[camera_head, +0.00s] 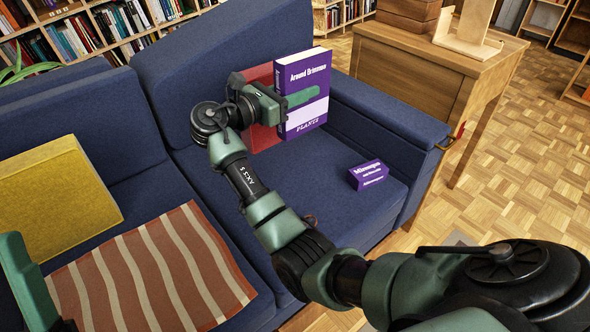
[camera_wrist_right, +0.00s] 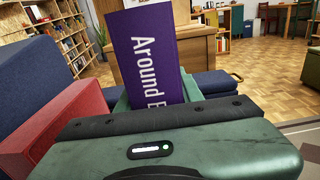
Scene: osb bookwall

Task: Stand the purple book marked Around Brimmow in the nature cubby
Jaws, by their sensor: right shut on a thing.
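The purple book (camera_head: 306,85) reads "Around Brimmow" and "PLANTS" on its cover and stands roughly upright above or on the blue sofa's right seat; I cannot tell if it touches. My right gripper (camera_head: 289,99) is shut on it, with a green finger across the cover. The book also fills the middle of the right wrist view (camera_wrist_right: 150,60), its title running sideways. A green part of my left arm shows at the lower left edge of the head view; its jaws cannot be made out. No cubby marked nature is readable in these views.
A red block-like thing (camera_head: 262,75) is beside the book. A small purple box (camera_head: 368,175) lies on the sofa seat (camera_head: 330,195). A yellow cushion (camera_head: 55,195) and striped cloth (camera_head: 150,270) lie left. A wooden cabinet (camera_head: 415,75) stands right; bookshelves (camera_head: 95,32) stand behind.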

